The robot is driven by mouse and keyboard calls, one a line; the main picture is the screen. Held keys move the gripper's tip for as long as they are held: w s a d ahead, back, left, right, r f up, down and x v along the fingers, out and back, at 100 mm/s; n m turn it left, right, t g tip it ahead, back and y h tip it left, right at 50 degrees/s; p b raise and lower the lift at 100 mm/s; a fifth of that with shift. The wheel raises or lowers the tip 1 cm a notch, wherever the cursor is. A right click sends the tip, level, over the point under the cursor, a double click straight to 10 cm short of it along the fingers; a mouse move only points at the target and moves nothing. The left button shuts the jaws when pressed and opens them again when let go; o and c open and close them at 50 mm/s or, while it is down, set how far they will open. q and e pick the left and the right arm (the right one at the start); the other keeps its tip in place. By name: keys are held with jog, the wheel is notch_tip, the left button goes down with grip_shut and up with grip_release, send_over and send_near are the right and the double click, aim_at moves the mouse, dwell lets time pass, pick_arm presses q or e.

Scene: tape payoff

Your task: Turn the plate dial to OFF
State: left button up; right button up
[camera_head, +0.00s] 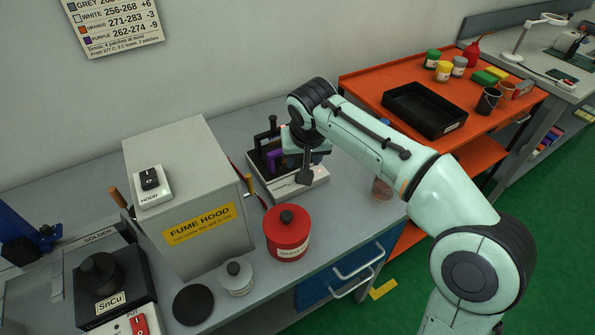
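A low, light-grey unit (286,189) with a dark top sits on the bench right of the fume hood; I take it to be the plate. No dial can be made out on it, as my gripper covers part of its front. My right gripper (305,178) points down at the front of this unit, its dark fingertips close to or touching it. Whether the fingers are apart or closed is too small to tell. A purple item (275,160) and dark upright parts stand behind the gripper, partly hidden. My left gripper is out of view.
The fume hood (190,200) with a HOOD switch (151,183) stands left. The red canister (287,233), grey jar (236,277) and black disc (193,304) sit in front. The SnCu pot (100,275) is far left. A small cup (382,189) stands near the right edge.

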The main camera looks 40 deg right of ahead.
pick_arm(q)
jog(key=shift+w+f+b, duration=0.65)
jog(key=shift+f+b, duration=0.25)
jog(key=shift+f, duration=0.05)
pick_arm(e)
jog(key=x, duration=1)
jog(key=shift+w+f, duration=0.1)
jog(key=shift+f, duration=0.05)
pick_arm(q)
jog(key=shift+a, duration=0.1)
pick_arm(e)
grip_shut()
